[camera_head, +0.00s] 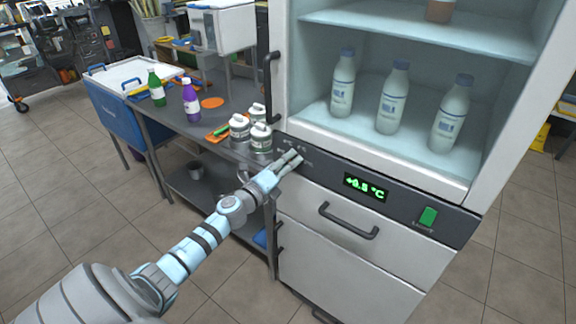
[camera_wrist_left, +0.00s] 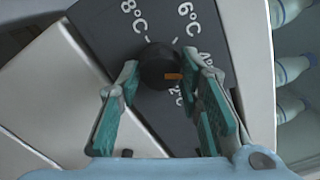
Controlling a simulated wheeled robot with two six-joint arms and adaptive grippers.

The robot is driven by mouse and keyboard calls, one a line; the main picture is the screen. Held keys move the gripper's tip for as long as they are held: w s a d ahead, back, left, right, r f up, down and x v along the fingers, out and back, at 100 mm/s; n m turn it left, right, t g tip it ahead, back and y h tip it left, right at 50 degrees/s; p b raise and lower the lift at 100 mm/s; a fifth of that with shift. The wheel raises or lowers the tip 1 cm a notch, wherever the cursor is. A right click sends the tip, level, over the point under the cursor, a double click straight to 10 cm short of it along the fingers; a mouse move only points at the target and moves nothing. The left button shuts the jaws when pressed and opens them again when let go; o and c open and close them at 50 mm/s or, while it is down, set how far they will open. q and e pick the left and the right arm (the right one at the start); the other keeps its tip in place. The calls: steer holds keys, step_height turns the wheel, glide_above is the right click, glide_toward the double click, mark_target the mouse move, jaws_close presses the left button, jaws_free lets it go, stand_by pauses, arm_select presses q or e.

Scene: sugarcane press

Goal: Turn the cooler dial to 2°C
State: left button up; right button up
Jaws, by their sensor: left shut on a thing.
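The cooler (camera_head: 375,170) stands in front of me with a dark control panel across its front. Its black dial (camera_wrist_left: 157,66) shows in the left wrist view, with an orange mark pointing right, between the 4°C and 2°C labels. The 6°C and 8°C labels lie above it. My left gripper (camera_head: 292,158) is at the left end of the panel. In the left wrist view its teal fingers (camera_wrist_left: 163,72) are shut on the dial, one on each side. In the head view the gripper hides the dial. My right gripper is not in view.
A green-lit display (camera_head: 366,187) reads about +0.8 °C; its last digit is unclear. A green switch (camera_head: 428,217) is at the panel's right. Bottles (camera_head: 392,97) stand inside the cooler. White-capped jars (camera_head: 261,139) stand on the table left of my gripper. A drawer handle (camera_head: 347,222) juts out below.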

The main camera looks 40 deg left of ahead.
arm_select(q)
steer(key=m, duration=0.4)
steer(key=m+b, duration=0.1)
steer(key=m, duration=0.7)
steer(key=shift+a+f+m, duration=0.15)
steer(key=shift+f+m, duration=0.1)
steer(key=shift+m, duration=0.05)
stand_by(0.4)
steer(key=o, duration=1.1)
steer(key=shift+r, duration=0.1)
steer(key=s, duration=1.2)
